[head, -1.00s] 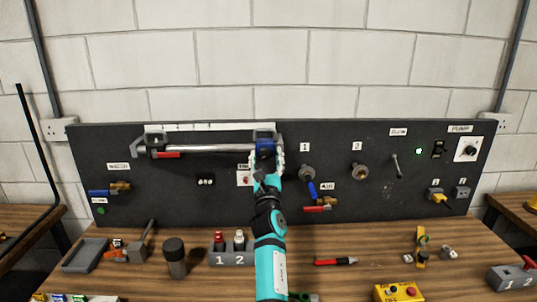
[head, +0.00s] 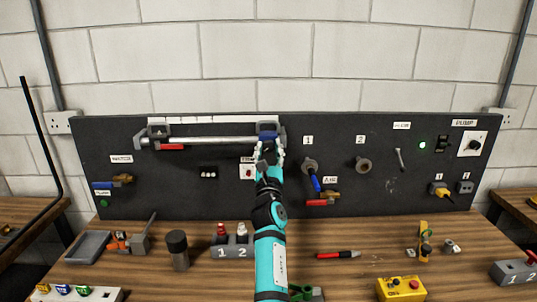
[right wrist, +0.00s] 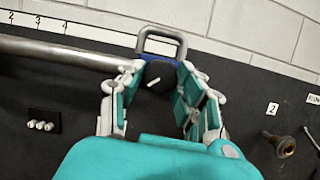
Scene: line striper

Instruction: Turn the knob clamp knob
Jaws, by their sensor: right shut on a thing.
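The knob clamp is a blue slider with a grey loop handle (head: 268,131) at the right end of a metal rail on the dark panel. Its dark knob (right wrist: 158,75) has a short white mark, slightly tilted, in the right wrist view. My right gripper (head: 268,156) reaches up to it from below and is shut on the knob, one finger on each side. The fingers also show in the right wrist view (right wrist: 158,98). In the head view the fingers hide most of the knob. My left gripper is not in view.
The rail (head: 212,141) runs left from the clamp. Close to my right arm are a small label with a red button (head: 247,172) and a valve with a blue lever (head: 315,182). A grey numbered holder (head: 233,249) and a red pen (head: 338,254) lie on the wooden bench.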

